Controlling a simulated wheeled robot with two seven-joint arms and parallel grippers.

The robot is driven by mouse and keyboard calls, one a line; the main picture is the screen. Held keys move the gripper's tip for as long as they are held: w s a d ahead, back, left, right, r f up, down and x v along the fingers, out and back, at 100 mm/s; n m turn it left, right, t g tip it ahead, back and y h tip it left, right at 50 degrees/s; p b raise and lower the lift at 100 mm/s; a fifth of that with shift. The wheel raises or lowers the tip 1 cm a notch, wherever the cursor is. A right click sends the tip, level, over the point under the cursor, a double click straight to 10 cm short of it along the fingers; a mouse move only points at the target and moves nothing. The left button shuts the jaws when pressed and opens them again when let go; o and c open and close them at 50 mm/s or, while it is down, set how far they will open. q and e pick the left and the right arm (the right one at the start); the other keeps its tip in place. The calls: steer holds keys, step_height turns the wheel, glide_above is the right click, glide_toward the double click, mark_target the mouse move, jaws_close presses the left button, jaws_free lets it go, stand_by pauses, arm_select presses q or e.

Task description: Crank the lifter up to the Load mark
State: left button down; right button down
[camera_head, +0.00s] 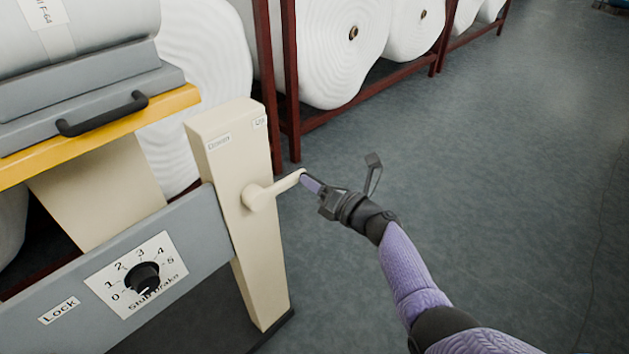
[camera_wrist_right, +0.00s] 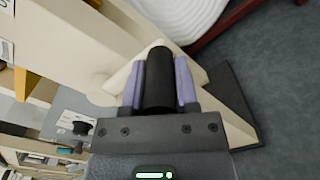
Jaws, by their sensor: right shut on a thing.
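The cream lifter post (camera_head: 230,170) stands left of centre in the head view, with small labels reading Down and Up near its top. Its crank (camera_head: 262,196) sticks out from the post's side, with the arm pointing right and slightly up. My right gripper (camera_head: 311,183) is at the crank's outer end. In the wrist view its two purple fingers (camera_wrist_right: 160,85) are closed on either side of the black crank handle (camera_wrist_right: 159,68). The yellow-edged platform (camera_head: 110,135) carries a grey cradle and a roll (camera_head: 90,30). No Load mark can be made out. My left gripper is out of view.
A grey panel (camera_head: 190,250) with a numbered knob (camera_head: 142,277) and a Lock label (camera_head: 59,311) is at lower left. White wadding rolls (camera_head: 335,50) sit on a dark red rack (camera_head: 370,90) behind.

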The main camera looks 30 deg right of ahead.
steer(key=shift+f, duration=0.25)
steer(key=c, duration=0.6)
jaws_free()
steer(key=shift+o, duration=1.2)
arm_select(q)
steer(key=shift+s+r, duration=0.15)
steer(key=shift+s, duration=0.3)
arm_select(e)
steer(key=shift+r, duration=0.15)
steer(key=shift+s+d+r+p, duration=0.1)
steer(key=shift+s+r+p, duration=0.05)
steer(key=shift+s+p, duration=0.2)
arm_select(q)
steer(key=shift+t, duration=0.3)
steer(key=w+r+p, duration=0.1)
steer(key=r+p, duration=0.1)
steer(key=p, duration=0.1)
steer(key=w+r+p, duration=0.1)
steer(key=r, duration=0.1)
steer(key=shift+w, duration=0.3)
arm_select(e)
steer(key=v, duration=0.9)
